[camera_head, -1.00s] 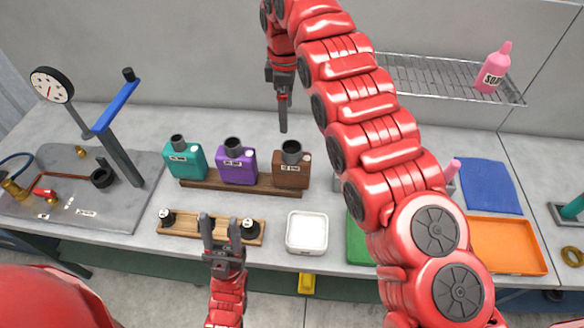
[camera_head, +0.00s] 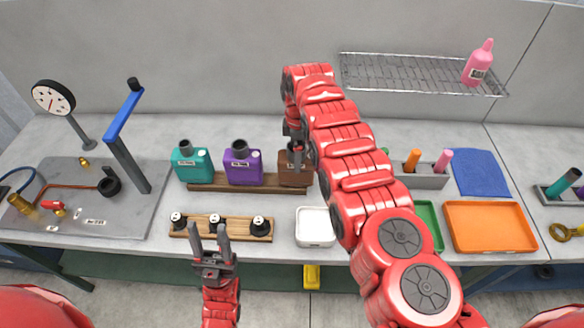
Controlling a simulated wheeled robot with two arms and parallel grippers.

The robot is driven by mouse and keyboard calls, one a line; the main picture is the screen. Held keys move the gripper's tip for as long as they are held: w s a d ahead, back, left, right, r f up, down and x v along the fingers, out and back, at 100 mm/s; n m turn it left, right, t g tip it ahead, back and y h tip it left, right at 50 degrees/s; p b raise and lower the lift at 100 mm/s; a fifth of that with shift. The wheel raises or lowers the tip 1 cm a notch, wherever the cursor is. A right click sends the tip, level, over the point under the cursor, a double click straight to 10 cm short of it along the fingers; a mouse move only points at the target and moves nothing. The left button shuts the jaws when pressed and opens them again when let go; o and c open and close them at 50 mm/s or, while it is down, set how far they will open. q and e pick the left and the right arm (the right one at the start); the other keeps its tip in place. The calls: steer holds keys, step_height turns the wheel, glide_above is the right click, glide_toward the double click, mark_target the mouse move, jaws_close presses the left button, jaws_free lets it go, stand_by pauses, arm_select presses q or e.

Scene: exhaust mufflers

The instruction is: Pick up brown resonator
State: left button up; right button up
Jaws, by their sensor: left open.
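The brown resonator (camera_head: 290,179) stands at the right end of a wooden rack, mostly hidden behind my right arm and gripper. My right gripper (camera_head: 296,158) points down at its top; whether the fingers touch it or are apart cannot be made out. A teal one (camera_head: 190,166) and a purple one (camera_head: 243,168) stand upright to its left. My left gripper (camera_head: 210,236) is open and empty, low in front of the table edge and the small wooden strip.
A wooden strip (camera_head: 205,231) with several small black-and-white pieces lies in front of the rack. A white tray (camera_head: 315,240), a green tray (camera_head: 430,216) and an orange tray (camera_head: 500,228) are to the right. A wire shelf (camera_head: 400,74) holds a pink bottle (camera_head: 478,66).

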steer(key=shift+s+a+f, duration=0.1)
steer(key=shift+a+f, duration=0.05)
steer(key=shift+f, duration=0.35)
steer(key=shift+a+f, duration=0.25)
steer(key=shift+a, duration=0.1)
steer(key=shift+w+d, duration=0.25)
steer(key=shift+d, duration=0.15)
steer(key=c, duration=0.3)
steer(key=shift+d, duration=0.1)
steer(key=shift+c, duration=1.4)
steer(key=shift+a, duration=0.2)
steer(key=c, duration=0.6)
steer(key=shift+r, duration=0.1)
